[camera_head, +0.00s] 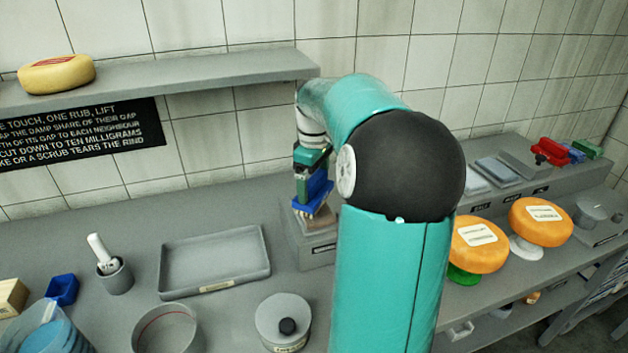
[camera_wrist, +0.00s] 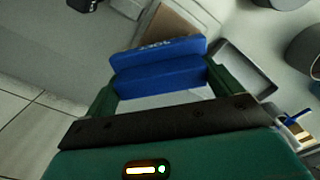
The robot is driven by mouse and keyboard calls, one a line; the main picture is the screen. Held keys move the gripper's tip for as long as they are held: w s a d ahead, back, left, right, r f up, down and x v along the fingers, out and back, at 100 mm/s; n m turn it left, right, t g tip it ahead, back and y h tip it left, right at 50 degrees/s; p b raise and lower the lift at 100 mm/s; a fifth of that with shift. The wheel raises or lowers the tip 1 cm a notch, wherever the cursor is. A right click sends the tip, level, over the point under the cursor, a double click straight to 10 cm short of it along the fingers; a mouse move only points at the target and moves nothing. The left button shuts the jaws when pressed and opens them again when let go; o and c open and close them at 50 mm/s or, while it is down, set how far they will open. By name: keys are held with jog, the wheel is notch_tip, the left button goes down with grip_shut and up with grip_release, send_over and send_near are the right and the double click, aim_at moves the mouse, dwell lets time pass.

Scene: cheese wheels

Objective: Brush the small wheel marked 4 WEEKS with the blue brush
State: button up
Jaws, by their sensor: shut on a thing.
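My gripper (camera_head: 306,172) is shut on the blue brush (camera_head: 314,194), with the bristles facing down over a grey block (camera_head: 318,252). I cannot tell whether the bristles touch the block. In the wrist view the blue brush (camera_wrist: 158,66) sits between the green fingers of my gripper (camera_wrist: 160,88). Two orange wheels, one nearer (camera_head: 482,257) and one farther right (camera_head: 541,234), rest on stands at the right. Their white labels are too small to read, so I cannot tell which is marked 4 WEEKS. My arm hides the counter's middle.
A yellow wheel (camera_head: 56,82) lies on the upper shelf (camera_head: 210,68). A grey tray (camera_head: 215,284), a lidded pot (camera_head: 284,312), a cup with a white-handled tool (camera_head: 116,278) and a blue box (camera_head: 62,290) stand left. A red brush (camera_head: 550,151) lies back right.

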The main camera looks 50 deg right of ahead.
aim_at(315, 180)
jog(key=shift+f, duration=0.6)
dwell(1.3)
jog(key=shift+r, duration=0.1)
jog(key=shift+r, duration=3.45)
jog(key=shift+s, duration=0.1)
